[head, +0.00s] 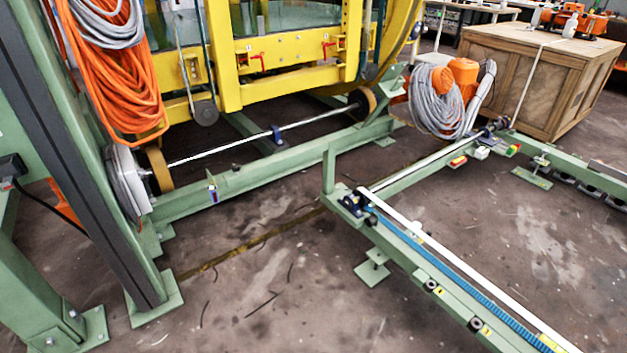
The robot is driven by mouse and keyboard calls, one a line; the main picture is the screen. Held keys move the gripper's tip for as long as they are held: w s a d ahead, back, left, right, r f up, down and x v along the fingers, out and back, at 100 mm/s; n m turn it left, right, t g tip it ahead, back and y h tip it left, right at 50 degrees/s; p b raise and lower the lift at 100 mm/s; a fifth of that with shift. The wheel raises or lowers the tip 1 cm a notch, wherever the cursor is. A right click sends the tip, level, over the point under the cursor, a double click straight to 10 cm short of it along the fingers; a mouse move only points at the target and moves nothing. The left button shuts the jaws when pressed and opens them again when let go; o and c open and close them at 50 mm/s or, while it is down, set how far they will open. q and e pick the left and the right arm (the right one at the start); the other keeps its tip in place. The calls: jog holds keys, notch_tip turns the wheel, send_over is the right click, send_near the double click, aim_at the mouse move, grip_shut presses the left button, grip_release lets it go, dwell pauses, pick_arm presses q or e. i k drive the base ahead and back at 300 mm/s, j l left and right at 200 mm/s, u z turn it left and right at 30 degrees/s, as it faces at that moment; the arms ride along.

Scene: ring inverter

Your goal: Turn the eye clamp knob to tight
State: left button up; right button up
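I cannot pick out the eye clamp knob for certain. Small dark round fittings, one of them a black fitting (431,286), sit along the side of the green rail (400,262) at lower right. Small red handles, such as the left red handle (257,61) and the right red handle (327,49), are on the yellow frame (228,65). Their setting cannot be read. Neither of my grippers shows in the head view.
Orange cable (120,80) hangs from the green post at left. A steel shaft (260,136) runs low across the green beam (240,178). A wooden crate (530,85) stands at back right. Dark floor (270,290) is mostly open in the front middle.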

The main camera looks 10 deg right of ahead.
aim_at(235, 167)
jog(key=i, duration=0.3)
jog(key=i+u, duration=0.4)
jog(key=i, duration=0.25)
jog(key=i+l+u, duration=0.2)
jog(key=i+u, duration=0.25)
jog(key=i, duration=0.15)
